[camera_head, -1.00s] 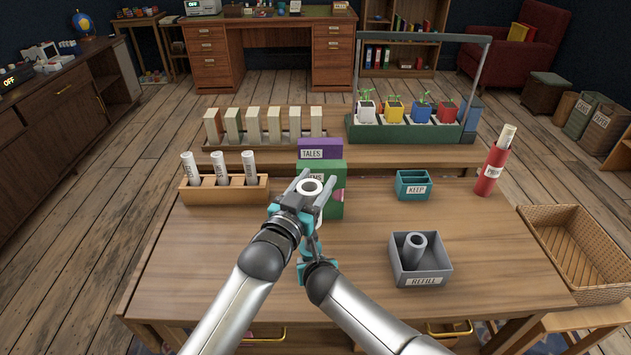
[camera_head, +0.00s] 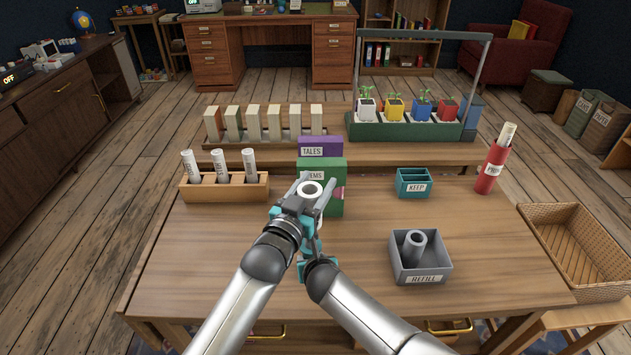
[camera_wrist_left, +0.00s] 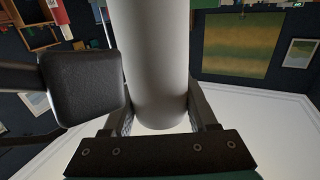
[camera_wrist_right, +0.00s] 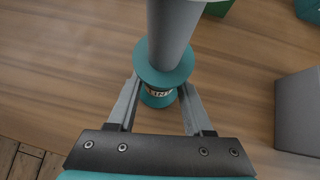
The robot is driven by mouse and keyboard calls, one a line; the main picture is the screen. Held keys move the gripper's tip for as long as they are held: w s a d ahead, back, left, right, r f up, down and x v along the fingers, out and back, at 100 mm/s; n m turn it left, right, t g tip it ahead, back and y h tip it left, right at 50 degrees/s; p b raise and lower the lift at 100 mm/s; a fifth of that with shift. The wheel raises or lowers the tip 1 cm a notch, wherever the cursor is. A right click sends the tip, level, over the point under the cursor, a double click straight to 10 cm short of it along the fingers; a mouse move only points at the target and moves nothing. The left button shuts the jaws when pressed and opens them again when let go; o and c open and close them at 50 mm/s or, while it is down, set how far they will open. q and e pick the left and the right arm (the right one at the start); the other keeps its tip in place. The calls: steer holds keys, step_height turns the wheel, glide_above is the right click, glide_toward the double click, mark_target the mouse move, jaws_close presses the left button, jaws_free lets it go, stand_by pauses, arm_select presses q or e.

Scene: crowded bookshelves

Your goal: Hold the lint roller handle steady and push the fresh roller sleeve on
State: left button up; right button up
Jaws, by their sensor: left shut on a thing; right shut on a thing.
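A white hollow roller sleeve (camera_head: 318,187) stands upright, its open end facing up in the head view. My left gripper (camera_head: 309,194) is shut on it; its white side fills the middle of the left wrist view (camera_wrist_left: 158,70). Below, my right gripper (camera_head: 311,246) is shut on the teal lint roller handle (camera_wrist_right: 165,75), which has a flange and a small label. A grey cylinder (camera_wrist_right: 172,30) rises from the flange in the right wrist view. I cannot tell whether that cylinder is bare core or sleeve, nor how far the sleeve sits over the handle.
A grey REFILL box (camera_head: 420,277) holding a grey tube (camera_head: 414,246) is at right. A teal KEEP box (camera_head: 414,184) and red holder (camera_head: 491,173) stand behind it.

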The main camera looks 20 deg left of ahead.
arm_select(q)
steer(key=shift+f, duration=1.1)
steer(key=o, duration=1.4)
steer(key=shift+f, duration=0.15)
steer(key=shift+s+a+f, duration=0.1)
steer(key=shift+s, duration=0.45)
steer(key=s, duration=0.3)
steer(key=s+a, duration=0.1)
steer(key=s, duration=0.6)
steer(key=shift+s+a+r, duration=0.2)
steer(key=shift+s+r, duration=0.15)
steer(key=shift+s, duration=0.05)
steer(key=shift+o, duration=0.2)
